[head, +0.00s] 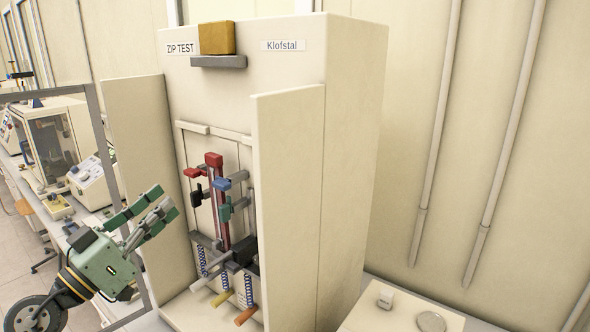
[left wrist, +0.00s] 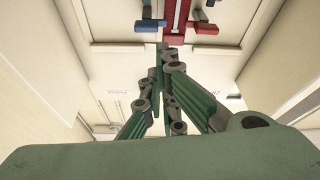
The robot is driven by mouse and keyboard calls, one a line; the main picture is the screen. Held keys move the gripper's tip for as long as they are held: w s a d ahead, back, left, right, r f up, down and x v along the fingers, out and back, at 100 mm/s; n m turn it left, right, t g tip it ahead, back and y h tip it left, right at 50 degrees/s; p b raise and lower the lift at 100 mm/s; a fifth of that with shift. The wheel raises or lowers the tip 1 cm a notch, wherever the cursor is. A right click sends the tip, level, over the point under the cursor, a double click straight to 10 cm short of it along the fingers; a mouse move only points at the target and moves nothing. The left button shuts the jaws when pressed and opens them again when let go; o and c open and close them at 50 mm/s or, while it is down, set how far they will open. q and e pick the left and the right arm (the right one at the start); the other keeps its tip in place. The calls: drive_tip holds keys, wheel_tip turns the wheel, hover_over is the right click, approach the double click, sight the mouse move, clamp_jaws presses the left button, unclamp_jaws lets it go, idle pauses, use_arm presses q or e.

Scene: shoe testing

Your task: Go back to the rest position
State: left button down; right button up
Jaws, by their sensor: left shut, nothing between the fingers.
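My left gripper (head: 160,211) is green and stands in front of the tall cream test cabinet (head: 352,140), at its left side. Its fingers point up and to the right, towards the cabinet's open front. In the left wrist view the fingers (left wrist: 163,62) come together, with nothing held between them. Inside the cabinet is a zip test mechanism with red clamps (head: 213,160), a blue clamp (head: 231,180) and springs. The gripper looks apart from the mechanism. My right gripper is in neither view.
The cabinet's left side panel (head: 150,180) and right side panel (head: 288,200) flank the opening. A bench with lab machines (head: 55,140) is at the left. A low cream unit (head: 400,312) stands at the lower right. Pipes run up the right wall.

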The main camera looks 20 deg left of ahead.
use_arm(q)
wheel_tip(320, 180, up, 4)
drive_tip(key=s+n+t+y, duration=0.3)
drive_tip(key=n+t+y, duration=0.15)
drive_tip(key=y, duration=0.25)
wheel_tip(320, 180, down, 26)
drive_tip(key=n+g+y, duration=0.4)
drive_tip(key=g+y, duration=0.3)
drive_tip(key=g, duration=0.4)
drive_tip(key=s+d+f+m+g+h, duration=0.85)
drive_tip(key=s+d+f+g, duration=0.25)
drive_tip(key=s+d+f, duration=0.8)
wheel_tip(320, 180, down, 34)
drive_tip(key=s+g+b, duration=0.1)
drive_tip(key=s+b, duration=0.1)
drive_tip(key=b, duration=0.6)
drive_tip(key=s+a+f+b, duration=0.2)
drive_tip(key=s+f, duration=0.6)
drive_tip(key=f, duration=0.4)
drive_tip(key=s+a+f+m+g+b, duration=0.1)
drive_tip(key=s+f+b, duration=0.3)
drive_tip(key=s+f, duration=0.5)
wheel_tip(320, 180, down, 3)
drive_tip(key=shift+a+r+y, duration=0.15)
drive_tip(key=shift+a+y, duration=0.2)
drive_tip(key=shift+y, duration=0.1)
